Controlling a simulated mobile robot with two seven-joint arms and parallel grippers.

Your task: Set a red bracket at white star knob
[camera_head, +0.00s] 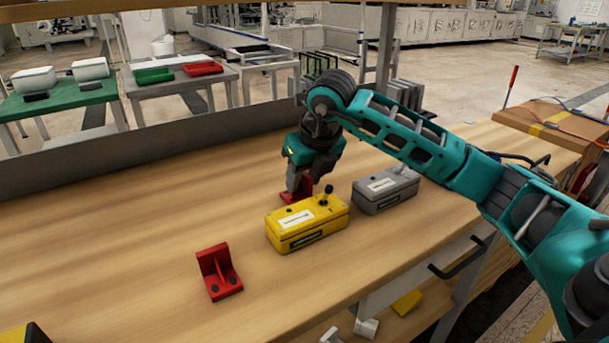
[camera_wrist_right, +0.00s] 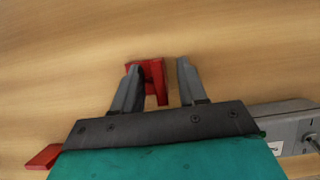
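One red bracket (camera_head: 291,196) stands on the wooden bench behind the yellow box, partly hidden by my right gripper (camera_head: 299,183). In the right wrist view, this bracket (camera_wrist_right: 154,80) lies between the spread fingers of my right gripper (camera_wrist_right: 155,82), close to the left finger, with a clear gap to the right finger. I cannot tell whether the left finger touches it. A second red bracket (camera_head: 219,273) stands alone at the front left of the bench. I cannot make out a white star knob in either view. My left gripper is not in view.
A yellow box (camera_head: 305,228) with a black knob stands in front of my right gripper. A grey box (camera_head: 385,190) stands to its right. A low grey wall (camera_head: 150,149) runs along the bench's back edge. The bench's left part is mostly clear.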

